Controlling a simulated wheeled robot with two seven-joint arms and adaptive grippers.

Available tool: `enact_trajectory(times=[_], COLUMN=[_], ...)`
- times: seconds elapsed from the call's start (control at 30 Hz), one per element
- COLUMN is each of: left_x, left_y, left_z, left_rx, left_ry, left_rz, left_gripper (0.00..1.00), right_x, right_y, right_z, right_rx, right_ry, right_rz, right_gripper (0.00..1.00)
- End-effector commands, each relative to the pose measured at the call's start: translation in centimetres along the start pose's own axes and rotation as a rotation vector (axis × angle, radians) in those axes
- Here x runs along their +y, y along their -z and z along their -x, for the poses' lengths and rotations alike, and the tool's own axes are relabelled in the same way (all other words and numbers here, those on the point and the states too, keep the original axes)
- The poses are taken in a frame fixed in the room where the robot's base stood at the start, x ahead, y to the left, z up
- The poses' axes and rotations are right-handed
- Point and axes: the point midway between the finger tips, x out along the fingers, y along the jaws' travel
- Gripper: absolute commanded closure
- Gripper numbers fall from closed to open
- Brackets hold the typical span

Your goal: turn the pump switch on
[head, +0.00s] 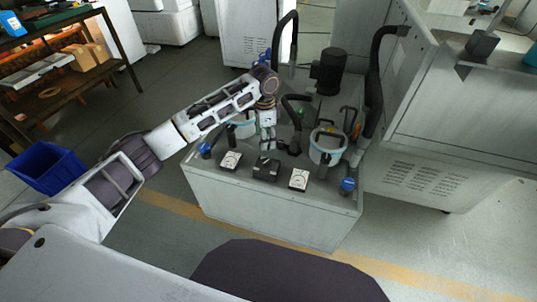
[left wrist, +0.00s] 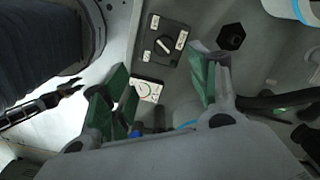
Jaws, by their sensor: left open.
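The pump switch is a dark box (head: 266,169) on top of the pale pump cabinet, between two white-faced gauges. In the left wrist view the switch box (left wrist: 161,42) carries several white labels and a round black knob (left wrist: 165,44) with a light mark set diagonally. My left gripper (head: 268,147) points down just behind the box in the head view. In the wrist view its green-padded fingers (left wrist: 160,74) are apart with nothing held. The knob lies beyond the fingertips, and I see no contact. My right gripper is in neither view.
Gauges (head: 231,160) and (head: 299,179) flank the box; one gauge (left wrist: 146,90) shows between my fingers. Filter canisters (head: 327,147), black hoses (head: 375,85) and a motor (head: 329,70) crowd the cabinet top (head: 325,198). A blue bin (head: 45,167) stands on the floor at left.

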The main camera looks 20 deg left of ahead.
Motion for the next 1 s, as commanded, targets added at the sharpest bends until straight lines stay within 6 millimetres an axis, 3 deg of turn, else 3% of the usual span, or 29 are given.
enact_trajectory(times=[0.67, 1.0], left_x=[0.0, 0.0], left_y=[0.0, -0.1], left_z=[-0.4, -3.4], left_rx=[-0.003, -0.005], left_ry=[0.002, 0.0], left_rz=[-0.002, -0.001], left_gripper=[0.4, 0.4], right_x=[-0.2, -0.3], right_y=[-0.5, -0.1], right_z=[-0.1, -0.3], right_rx=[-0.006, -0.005], right_ry=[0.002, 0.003], right_rz=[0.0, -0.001], right_gripper=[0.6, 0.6])
